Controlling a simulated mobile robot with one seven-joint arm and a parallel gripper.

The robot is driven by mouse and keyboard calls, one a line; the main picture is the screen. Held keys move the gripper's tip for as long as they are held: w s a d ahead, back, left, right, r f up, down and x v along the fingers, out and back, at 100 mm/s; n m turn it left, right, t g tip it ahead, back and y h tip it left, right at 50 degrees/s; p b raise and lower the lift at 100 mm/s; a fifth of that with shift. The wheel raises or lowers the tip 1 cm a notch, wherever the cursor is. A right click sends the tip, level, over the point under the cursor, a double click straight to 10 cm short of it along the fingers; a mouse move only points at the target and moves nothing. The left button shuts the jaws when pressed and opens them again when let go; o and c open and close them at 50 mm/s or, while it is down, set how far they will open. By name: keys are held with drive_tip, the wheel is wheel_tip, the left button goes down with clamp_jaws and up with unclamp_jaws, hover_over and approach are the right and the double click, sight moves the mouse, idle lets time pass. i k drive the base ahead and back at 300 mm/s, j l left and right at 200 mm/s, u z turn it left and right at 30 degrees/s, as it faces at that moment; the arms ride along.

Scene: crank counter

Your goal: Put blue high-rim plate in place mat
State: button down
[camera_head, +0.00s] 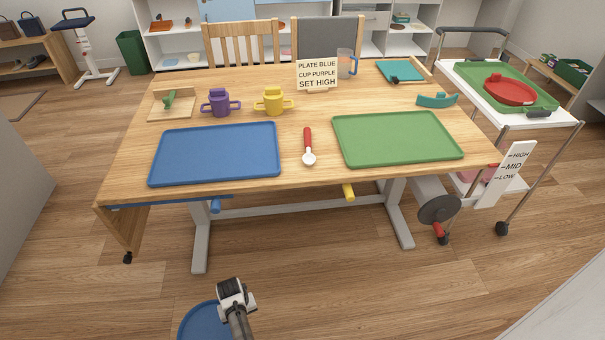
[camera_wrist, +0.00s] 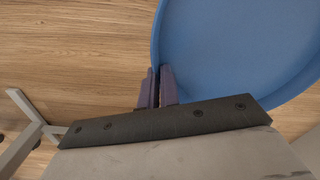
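The blue high-rim plate (camera_head: 198,322) is low in the head view, in front of the table and partly cut off by the picture's bottom edge. It also fills the upper right of the wrist view (camera_wrist: 235,50). My gripper (camera_wrist: 160,88) has its fingers on either side of the plate's rim, closed on it. In the head view my gripper (camera_head: 234,293) is at the plate's right edge, away from the table. A blue place mat (camera_head: 217,153) lies on the table's left half and a green place mat (camera_head: 397,138) on its right half. Both mats are empty.
A red-handled spoon (camera_head: 308,147) lies between the mats. A purple cup (camera_head: 221,103), a yellow cup (camera_head: 273,101) and a sign (camera_head: 317,75) reading "PLATE BLUE CUP PURPLE SET HIGH" stand behind. A cart (camera_head: 515,95) with a red dish is at right. Floor before the table is clear.

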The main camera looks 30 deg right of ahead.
sight(376, 139)
drive_tip(key=k+l, duration=0.1)
drive_tip(key=l, duration=0.45)
drive_tip(key=l+u, duration=0.1)
drive_tip(key=l, duration=0.45)
drive_tip(key=k+l+u, duration=0.1)
drive_tip(key=l, duration=0.4)
drive_tip(key=k+l, duration=0.2)
drive_tip(key=l, duration=0.3)
drive_tip(key=k+l+u, duration=0.1)
drive_tip(key=l, duration=0.45)
drive_tip(key=k+l, duration=0.15)
drive_tip(key=l, duration=0.35)
drive_tip(key=k+l+u, duration=0.1)
drive_tip(key=l, duration=0.45)
drive_tip(key=k+l+u, duration=0.1)
drive_tip(key=l, duration=0.4)
drive_tip(key=k, duration=0.1)
